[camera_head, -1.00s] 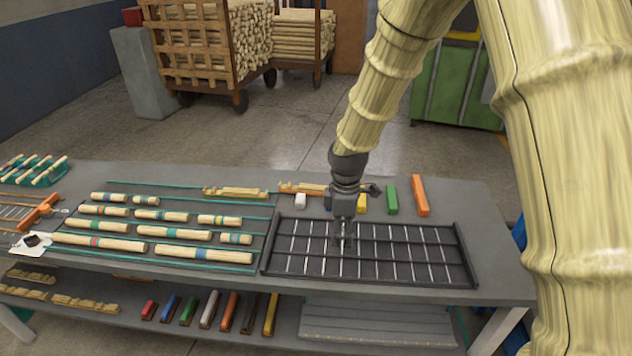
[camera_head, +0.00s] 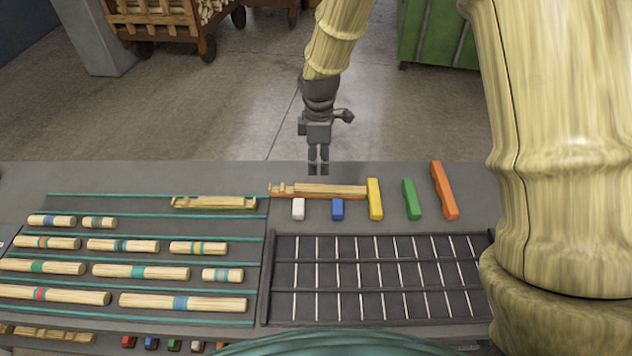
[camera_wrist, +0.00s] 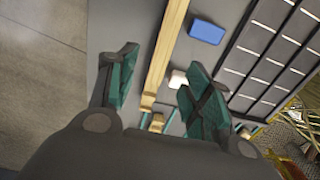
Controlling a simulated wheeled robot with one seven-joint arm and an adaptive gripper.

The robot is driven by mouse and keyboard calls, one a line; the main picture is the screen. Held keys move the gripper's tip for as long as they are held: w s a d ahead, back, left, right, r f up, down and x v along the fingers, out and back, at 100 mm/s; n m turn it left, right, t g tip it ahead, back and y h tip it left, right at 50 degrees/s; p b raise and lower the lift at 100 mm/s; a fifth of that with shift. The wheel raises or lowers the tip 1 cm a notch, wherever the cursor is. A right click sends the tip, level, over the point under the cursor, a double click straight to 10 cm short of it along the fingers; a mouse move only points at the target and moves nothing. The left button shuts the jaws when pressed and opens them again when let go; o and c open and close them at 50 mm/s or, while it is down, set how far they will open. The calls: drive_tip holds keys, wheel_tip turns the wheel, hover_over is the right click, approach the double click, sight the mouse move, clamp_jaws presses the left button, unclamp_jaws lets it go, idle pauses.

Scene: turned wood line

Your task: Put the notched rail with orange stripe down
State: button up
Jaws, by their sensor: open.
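The notched rail with orange stripe (camera_head: 322,190) lies flat on the back part of the table, its orange stripe along the front side. Its notched end points left, and its right end is close to a yellow block (camera_head: 375,199). My gripper (camera_head: 318,172) is open and empty, fingers pointing down, just behind and above the rail in the head view. In the wrist view the rail (camera_wrist: 168,50) runs between the two spread fingers of my gripper (camera_wrist: 158,78), apart from both. Its orange stripe is hidden there.
White (camera_head: 298,209), blue (camera_head: 337,209), green (camera_head: 411,199) and orange (camera_head: 444,190) blocks stand near the rail. A dark gridded tray (camera_head: 268,290) lies in front. Another notched rail (camera_head: 214,202) and several banded rods lie left. Bare tabletop (camera_head: 130,180) shows at the back left.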

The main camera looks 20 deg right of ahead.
sight(319, 188)
wheel_tip(319, 188, down, 4)
drive_tip(key=shift+d+f+p, duration=0.15)
drive_tip(key=shift+p, duration=0.35)
drive_tip(key=shift+s+f, duration=0.25)
drive_tip(key=shift+f, duration=0.05)
drive_tip(key=shift+f+p, duration=1.35)
drive_tip(key=shift+f, duration=1.15)
clamp_jaws()
